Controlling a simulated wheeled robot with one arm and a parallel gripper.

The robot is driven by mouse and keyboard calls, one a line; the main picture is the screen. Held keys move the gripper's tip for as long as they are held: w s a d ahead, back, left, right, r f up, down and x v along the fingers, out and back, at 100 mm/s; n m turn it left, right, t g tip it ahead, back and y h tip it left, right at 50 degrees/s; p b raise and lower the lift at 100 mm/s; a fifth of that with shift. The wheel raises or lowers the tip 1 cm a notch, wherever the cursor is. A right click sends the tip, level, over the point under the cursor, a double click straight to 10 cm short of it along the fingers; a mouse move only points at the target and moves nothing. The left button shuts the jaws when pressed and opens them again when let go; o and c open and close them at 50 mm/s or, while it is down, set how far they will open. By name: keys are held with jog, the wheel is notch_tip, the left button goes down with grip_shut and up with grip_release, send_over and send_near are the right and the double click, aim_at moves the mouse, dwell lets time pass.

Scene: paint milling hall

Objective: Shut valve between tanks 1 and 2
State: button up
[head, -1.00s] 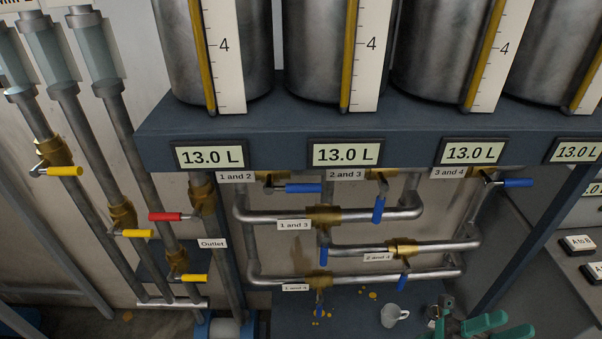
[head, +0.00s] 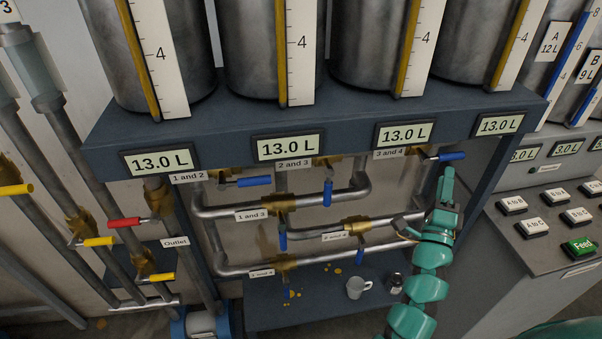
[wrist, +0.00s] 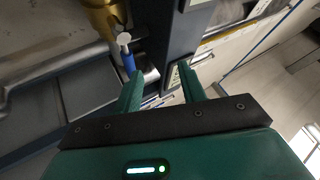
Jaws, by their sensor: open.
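The valve labelled "1 and 2" (head: 222,178) is a brass body under the tank shelf at the left. Its blue handle (head: 254,181) lies roughly level and points right. My gripper (head: 447,178) is well to the right of it, just below the blue handle of valve "3 and 4" (head: 451,156). In the wrist view my gripper (wrist: 162,88) has its two green fingers apart with nothing held. A blue handle (wrist: 128,62) shows beyond the left finger there; I cannot tell for certain which valve it belongs to.
Valve "2 and 3" has a blue handle (head: 327,193) hanging down between my gripper and valve "1 and 2". Crossing pipes (head: 300,263) run below. A button panel (head: 550,220) is at the right.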

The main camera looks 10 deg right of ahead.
jog(key=w+a+r+n+t+y, duration=0.2)
jog(key=a+n+t+y, duration=0.15)
jog(key=a+y, duration=0.35)
jog(key=n+g+y, duration=1)
jog(key=n+y, duration=0.3)
jog(key=y, duration=0.6)
send_near(250, 178)
jog(key=x, duration=0.3)
jog(key=b+x, duration=0.1)
jog(key=x, duration=0.3)
jog(key=f+b+x, duration=0.1)
jog(key=x, duration=0.2)
jog(key=shift+w, duration=0.55)
grip_shut()
